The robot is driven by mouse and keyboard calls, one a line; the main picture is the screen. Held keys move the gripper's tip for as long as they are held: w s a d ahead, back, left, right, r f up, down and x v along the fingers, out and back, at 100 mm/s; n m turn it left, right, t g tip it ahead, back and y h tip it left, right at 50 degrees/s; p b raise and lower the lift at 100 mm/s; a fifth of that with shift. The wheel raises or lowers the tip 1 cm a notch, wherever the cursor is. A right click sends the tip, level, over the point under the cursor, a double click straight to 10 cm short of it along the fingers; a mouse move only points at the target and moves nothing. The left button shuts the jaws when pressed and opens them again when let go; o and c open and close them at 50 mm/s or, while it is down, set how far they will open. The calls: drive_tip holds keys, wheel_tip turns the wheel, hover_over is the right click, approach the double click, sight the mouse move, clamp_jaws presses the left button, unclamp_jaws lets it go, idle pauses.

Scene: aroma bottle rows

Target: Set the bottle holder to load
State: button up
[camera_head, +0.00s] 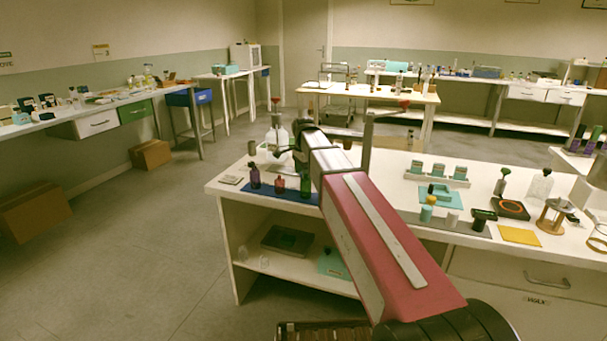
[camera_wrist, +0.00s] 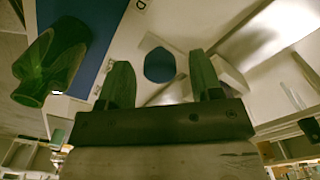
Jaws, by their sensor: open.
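I cannot clearly tell which thing is the bottle holder. In the wrist view, my gripper (camera_wrist: 159,62) is open, its two dark green fingers spread apart. A dark blue eight-sided piece (camera_wrist: 159,66) shows between the fingertips, against a pale surface; I cannot tell whether it is a knob or an opening, or whether the fingers touch it. A shiny metal and white part (camera_wrist: 225,55) lies beside the right finger. In the head view, my arm hides the gripper's fingers and most of what is there. A grey upright post (camera_head: 367,142) rises just behind my arm.
Small bottles (camera_head: 279,185) stand on a blue mat (camera_head: 309,197) left of my arm. A green bottle (camera_wrist: 48,65) shows close to the left finger in the wrist view. A clear bottle (camera_head: 277,139) stands behind. A white rack (camera_head: 414,176) stands to the right on the bench.

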drive_tip(key=shift+f, duration=0.25)
clamp_jaws()
drive_tip(key=shift+w+a, duration=0.4)
drive_tip(key=shift+a, duration=0.45)
drive_tip(key=shift+w+a, duration=0.35)
drive_tip(key=shift+a, duration=0.5)
unclamp_jaws()
